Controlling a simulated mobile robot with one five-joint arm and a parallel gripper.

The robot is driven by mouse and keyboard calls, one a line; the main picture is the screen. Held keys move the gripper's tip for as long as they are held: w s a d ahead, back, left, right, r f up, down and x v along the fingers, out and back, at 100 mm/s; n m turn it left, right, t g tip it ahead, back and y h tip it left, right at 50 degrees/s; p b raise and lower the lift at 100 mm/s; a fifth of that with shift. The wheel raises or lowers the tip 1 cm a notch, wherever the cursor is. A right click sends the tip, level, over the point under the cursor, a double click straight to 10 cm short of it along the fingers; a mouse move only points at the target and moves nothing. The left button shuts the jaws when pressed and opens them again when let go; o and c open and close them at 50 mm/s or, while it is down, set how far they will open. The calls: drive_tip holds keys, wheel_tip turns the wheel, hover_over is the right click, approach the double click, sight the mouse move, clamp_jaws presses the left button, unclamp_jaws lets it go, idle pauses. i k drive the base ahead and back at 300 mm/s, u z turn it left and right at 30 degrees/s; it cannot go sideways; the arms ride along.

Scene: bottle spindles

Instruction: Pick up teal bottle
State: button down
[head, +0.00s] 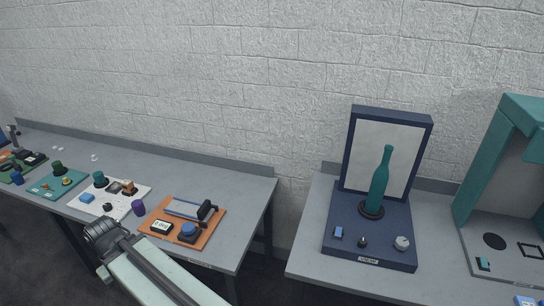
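The teal bottle (381,180) stands upright on a dark round base (371,210) on the navy station (370,250), on the right-hand table. Its neck rises in front of a pale panel with a navy frame. Nothing is touching the bottle apart from the base under it. My arm (150,278) shows at the lower left, with a dark joint at its far end, well left of the bottle and apart from it. I make out no gripper fingers in this view.
A blue block (338,232), a small dark knob (362,242) and a white knob (401,243) sit in front of the bottle. A teal booth (492,165) stands to the right. The left table (240,195) holds several boards, beyond a gap.

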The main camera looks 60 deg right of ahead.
sight(381, 176)
drive_tip(key=z, duration=2.75)
drive_tip(key=k, duration=0.5)
drive_tip(key=i, duration=0.55)
drive_tip(key=u, duration=2.4)
drive_tip(key=k, duration=0.5)
drive_tip(key=u, duration=0.15)
